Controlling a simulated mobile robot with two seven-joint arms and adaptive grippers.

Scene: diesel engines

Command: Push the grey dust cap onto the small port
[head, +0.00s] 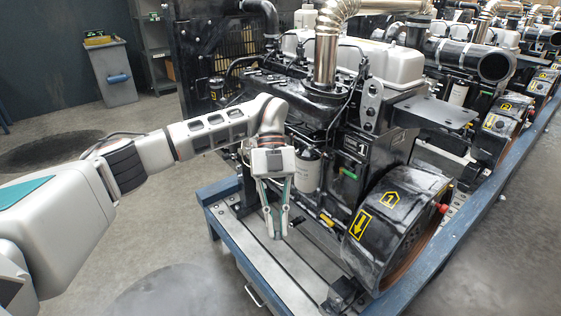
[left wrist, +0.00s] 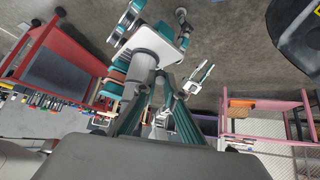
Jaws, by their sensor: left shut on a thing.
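My left gripper (head: 277,230) points downward in front of the near engine (head: 345,150), above the slatted stand. Its fingers are closed together on a small grey piece at the tips, which looks like the grey dust cap. The fingers hide most of it, and its exact shape cannot be made out. In the left wrist view the fingers reach away from the camera, and the cap cannot be made out between them. I cannot pick out the small port for sure on the engine's side. A small white and teal gripper (left wrist: 202,78), apparently my right one, shows far off in the left wrist view.
The engine's black round housing (head: 400,215), marked 1, is right of the gripper. A white filter (head: 307,171) is just behind it. The blue-edged stand (head: 225,192) lies below. A grey bin (head: 110,75) stands at the back left. The left floor is clear.

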